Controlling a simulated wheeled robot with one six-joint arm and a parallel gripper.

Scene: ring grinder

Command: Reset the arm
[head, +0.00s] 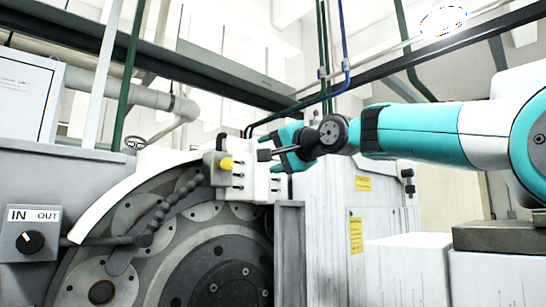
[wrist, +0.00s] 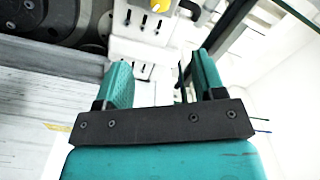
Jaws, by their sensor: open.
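My arm (head: 415,133) reaches in from the right, teal and white, roughly level. My gripper (head: 272,152) points left, close to the white block with the yellow button on the grinding machine. In the wrist view my gripper (wrist: 162,78) has two teal fingers spread wide apart, with nothing held between them. The white block (wrist: 150,50) shows just beyond the fingertips. I cannot tell whether the fingers touch it.
The grinder's large round plate (head: 210,265) and a curved white guard (head: 135,195) fill the lower left. An IN/OUT knob panel (head: 32,233) is at far left. A white cabinet (head: 365,205) stands below my arm. A yellow button (head: 226,163) is on the block. Pipes run overhead.

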